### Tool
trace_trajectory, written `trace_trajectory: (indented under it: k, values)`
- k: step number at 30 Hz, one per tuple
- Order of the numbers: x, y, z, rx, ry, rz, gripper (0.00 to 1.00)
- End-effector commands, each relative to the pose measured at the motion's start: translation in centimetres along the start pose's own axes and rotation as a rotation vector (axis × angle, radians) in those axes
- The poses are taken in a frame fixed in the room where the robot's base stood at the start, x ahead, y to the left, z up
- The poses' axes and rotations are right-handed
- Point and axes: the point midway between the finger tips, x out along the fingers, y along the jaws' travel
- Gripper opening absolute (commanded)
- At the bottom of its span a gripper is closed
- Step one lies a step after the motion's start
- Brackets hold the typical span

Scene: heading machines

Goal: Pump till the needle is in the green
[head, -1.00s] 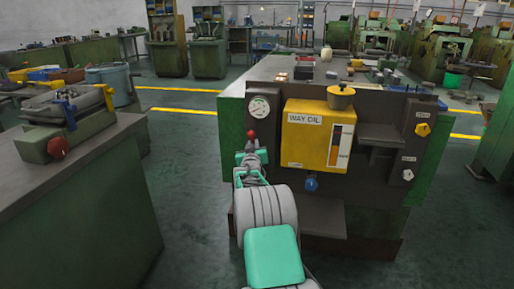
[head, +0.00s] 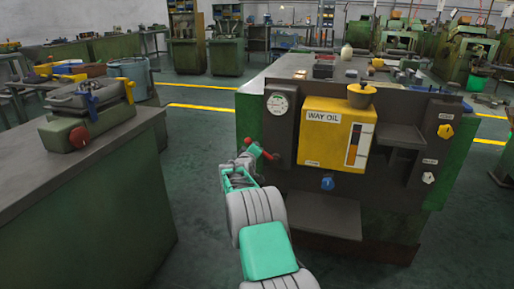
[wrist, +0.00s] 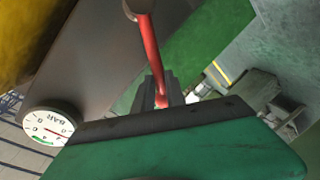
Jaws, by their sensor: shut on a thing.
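A white round gauge (head: 279,103) is on the left of the machine's dark panel, beside the yellow WAY OIL tank (head: 337,134). It shows in the wrist view (wrist: 48,126) at lower left, with a red needle and a short green arc; the needle appears to lie off the green. A red pump lever (head: 267,155) is below the gauge. In the wrist view the red lever (wrist: 151,52) runs from a grey pivot at the top down into my gripper (wrist: 158,94). My gripper (head: 250,153) is shut on the lever; the jaws hide part of it.
An orange knob (head: 445,131) and a white knob (head: 428,177) are on the panel's right; a blue knob (head: 327,184) is under the tank. A green bench (head: 110,170) with a vise stands left. Dark floor lies between bench and machine.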

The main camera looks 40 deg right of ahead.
Motion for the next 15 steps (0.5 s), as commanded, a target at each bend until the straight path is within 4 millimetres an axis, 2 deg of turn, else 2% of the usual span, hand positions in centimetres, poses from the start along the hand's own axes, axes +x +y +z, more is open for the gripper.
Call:
trace_trajectory:
  k: [15]
  values:
    - [0.1,-0.46,-0.02,-0.045,-0.009,0.0,0.0]
